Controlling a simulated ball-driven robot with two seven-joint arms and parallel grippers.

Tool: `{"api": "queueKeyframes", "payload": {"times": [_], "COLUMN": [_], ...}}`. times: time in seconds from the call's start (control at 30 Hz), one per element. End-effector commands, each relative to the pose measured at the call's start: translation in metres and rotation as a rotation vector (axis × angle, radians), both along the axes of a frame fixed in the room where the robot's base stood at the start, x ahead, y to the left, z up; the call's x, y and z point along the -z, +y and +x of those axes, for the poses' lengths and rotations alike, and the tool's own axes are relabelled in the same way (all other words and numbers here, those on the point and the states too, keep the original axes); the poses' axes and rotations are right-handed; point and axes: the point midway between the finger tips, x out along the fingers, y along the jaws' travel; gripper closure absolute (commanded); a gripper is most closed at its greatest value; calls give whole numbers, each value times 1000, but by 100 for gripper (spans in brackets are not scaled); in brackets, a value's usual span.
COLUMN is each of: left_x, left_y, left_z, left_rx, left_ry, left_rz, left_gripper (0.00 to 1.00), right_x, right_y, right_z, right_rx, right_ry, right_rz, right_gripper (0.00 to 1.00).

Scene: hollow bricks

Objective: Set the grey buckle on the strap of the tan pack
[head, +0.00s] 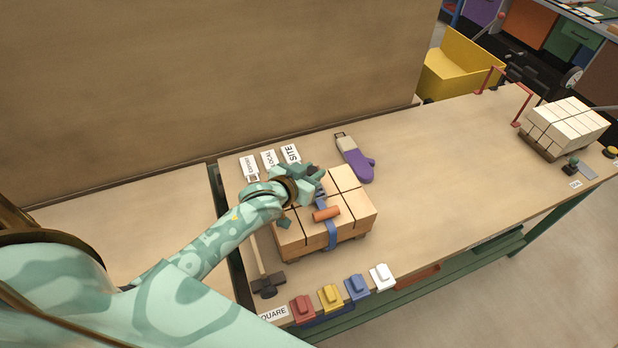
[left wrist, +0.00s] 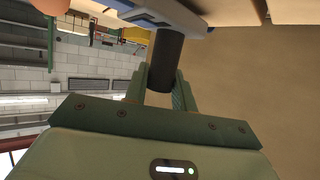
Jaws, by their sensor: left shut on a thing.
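The tan pack (head: 347,205) of pale bricks stands on the bench in the head view. A blue strap (head: 331,235) runs down its front side. A blue piece with an orange cylinder (head: 326,213) sits on its top. My left gripper (head: 318,178) is over the pack's back left part. In the left wrist view its fingers (left wrist: 167,90) are shut on a dark grey cylinder (left wrist: 167,58). The cylinder meets a blue-grey piece (left wrist: 185,18); I cannot tell whether this is the strap tool. I cannot make out the grey buckle for certain. My right gripper is not in view.
A purple glove-shaped thing (head: 357,160) lies behind the pack. Cards (head: 268,160) lie at the back left. A hammer-like tool (head: 266,280) and several coloured blocks (head: 330,298) line the front. A white pack (head: 565,125) stands far right. The bench's middle is clear.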

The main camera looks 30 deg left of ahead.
Motion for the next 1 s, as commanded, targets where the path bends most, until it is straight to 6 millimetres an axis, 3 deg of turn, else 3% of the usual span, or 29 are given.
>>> {"api": "queueKeyframes", "payload": {"times": [0.03,0.17,0.4,0.43,0.5,0.83,1.0], "left_x": [9,5,7,8,7,4,-6], "left_y": [-2,-2,-2,-2,-2,-2,1], "left_z": [-1,-1,-1,-1,-1,-1,-25], "left_rx": [1,0,0,1,1,1,0], "left_ry": [-2,-3,-2,-1,-1,-3,0], "left_rz": [-2,-3,-2,-1,-1,-2,-3], "left_gripper": [100,100,100,71,52,52,52], "right_x": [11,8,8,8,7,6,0], "right_y": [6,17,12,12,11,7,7], "right_z": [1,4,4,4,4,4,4], "right_rx": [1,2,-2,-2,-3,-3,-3], "right_ry": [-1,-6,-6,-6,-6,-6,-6], "right_rz": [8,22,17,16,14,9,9], "right_gripper": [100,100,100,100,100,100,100]}}
